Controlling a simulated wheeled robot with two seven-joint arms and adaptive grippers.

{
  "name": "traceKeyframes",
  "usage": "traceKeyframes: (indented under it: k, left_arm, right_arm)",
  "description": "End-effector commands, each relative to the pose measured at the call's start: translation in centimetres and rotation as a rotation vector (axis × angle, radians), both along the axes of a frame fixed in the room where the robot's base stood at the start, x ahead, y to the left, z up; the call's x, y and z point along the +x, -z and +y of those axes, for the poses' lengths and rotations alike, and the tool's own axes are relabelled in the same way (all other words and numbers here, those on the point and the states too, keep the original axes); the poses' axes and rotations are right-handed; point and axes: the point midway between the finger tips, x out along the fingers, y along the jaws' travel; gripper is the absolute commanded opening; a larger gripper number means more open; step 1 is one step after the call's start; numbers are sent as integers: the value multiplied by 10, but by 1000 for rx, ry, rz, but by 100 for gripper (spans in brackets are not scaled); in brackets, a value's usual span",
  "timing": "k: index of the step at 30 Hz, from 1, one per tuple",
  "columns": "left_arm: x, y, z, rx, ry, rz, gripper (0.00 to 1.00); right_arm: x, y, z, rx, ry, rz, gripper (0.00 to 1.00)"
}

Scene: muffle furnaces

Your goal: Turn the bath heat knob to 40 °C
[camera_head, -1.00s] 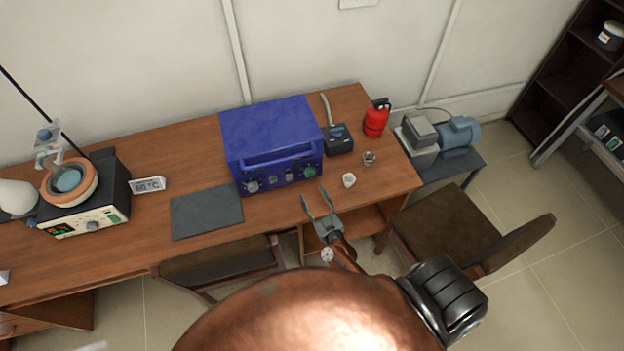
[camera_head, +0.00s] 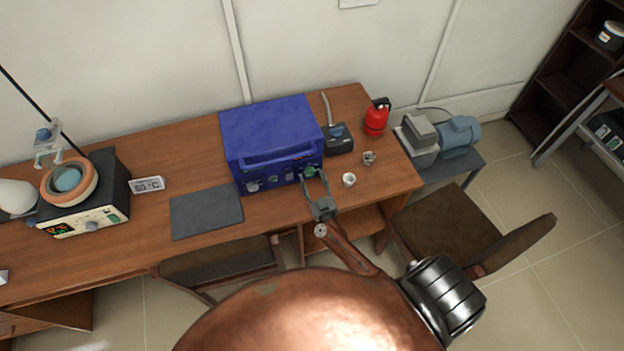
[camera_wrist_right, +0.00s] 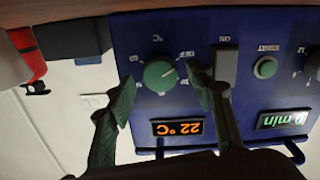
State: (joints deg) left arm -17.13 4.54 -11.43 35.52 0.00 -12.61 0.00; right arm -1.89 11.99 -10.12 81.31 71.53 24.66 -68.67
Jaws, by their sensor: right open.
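The heating bath (camera_head: 85,205) stands on the left of the desk. It has a small lit display and a pale knob (camera_head: 92,226) on its front; the dial marks are too small to read. My right gripper (camera_head: 311,178) is away from the bath, at the blue furnace (camera_head: 270,130). In the right wrist view its open fingers (camera_wrist_right: 161,78) are on both sides of the furnace's green knob (camera_wrist_right: 160,75); contact is unclear. The furnace display (camera_wrist_right: 178,128) reads 22 °C, upside down in that view. My left gripper is not in view.
A small sign (camera_head: 148,185), seemingly 60 °C, stands beside the bath. A dark mat (camera_head: 206,212) lies between bath and furnace. Chairs (camera_head: 225,262) stand at the desk's front.

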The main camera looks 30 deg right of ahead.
Motion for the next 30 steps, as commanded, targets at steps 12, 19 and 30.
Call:
traceKeyframes:
  k: [12, 19, 30]
  left_arm:
    - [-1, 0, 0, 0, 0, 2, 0]
    - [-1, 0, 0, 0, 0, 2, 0]
    - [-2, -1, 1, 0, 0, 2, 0]
  right_arm:
    - [0, 0, 0, 1, 0, 0, 26]
    - [0, 0, 0, 1, -1, 0, 10]
    - [0, 0, 1, 46, -1, -11, 7]
